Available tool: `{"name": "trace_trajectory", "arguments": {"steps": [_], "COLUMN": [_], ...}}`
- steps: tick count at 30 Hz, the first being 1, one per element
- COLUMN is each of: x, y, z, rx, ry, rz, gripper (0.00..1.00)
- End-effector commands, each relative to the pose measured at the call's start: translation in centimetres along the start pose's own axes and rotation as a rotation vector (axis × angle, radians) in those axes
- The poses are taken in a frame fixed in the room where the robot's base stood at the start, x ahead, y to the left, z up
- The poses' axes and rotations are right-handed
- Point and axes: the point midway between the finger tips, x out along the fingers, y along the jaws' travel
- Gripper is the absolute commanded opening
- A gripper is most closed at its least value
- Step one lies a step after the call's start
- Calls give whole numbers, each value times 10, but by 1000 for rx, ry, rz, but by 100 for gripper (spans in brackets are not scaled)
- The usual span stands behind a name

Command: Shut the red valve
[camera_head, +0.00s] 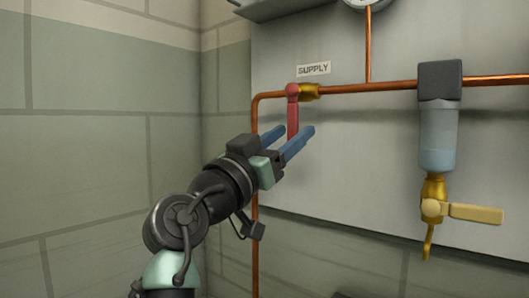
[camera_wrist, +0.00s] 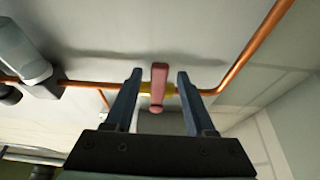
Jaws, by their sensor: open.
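The red valve (camera_head: 293,112) sits on the copper pipe under the SUPPLY label, beside a brass fitting (camera_head: 309,91). Its red lever hangs straight down, across the line of the horizontal pipe. My gripper (camera_head: 296,131) is open, its two blue fingers reaching up to the lower part of the lever. In the wrist view the red lever (camera_wrist: 159,88) shows between the two fingers of my gripper (camera_wrist: 160,73), with a gap on each side. No contact is visible. The lever's lower end is partly hidden by the fingers in the head view.
The copper pipe (camera_head: 390,86) runs along the grey panel and bends down at the left. A gauge (camera_head: 366,3) is above. A filter bowl (camera_head: 438,135) with a yellow-handled drain valve (camera_head: 475,213) hangs to the right. A tiled wall (camera_head: 95,130) is at left.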

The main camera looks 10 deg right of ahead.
Motion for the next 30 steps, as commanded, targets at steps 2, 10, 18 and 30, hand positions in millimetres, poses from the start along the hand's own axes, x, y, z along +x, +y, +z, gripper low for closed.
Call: {"name": "trace_trajectory", "arguments": {"steps": [2,10,18,30], "x": [-14,-76,-112,-117], "y": [-1,-1,0,0], "z": [-1,-1,-1,-1], "rx": [0,0,0,1], "ry": [1,1,1,1], "rz": [-4,-5,-3,-1], "gripper": [55,55,55,55]}}
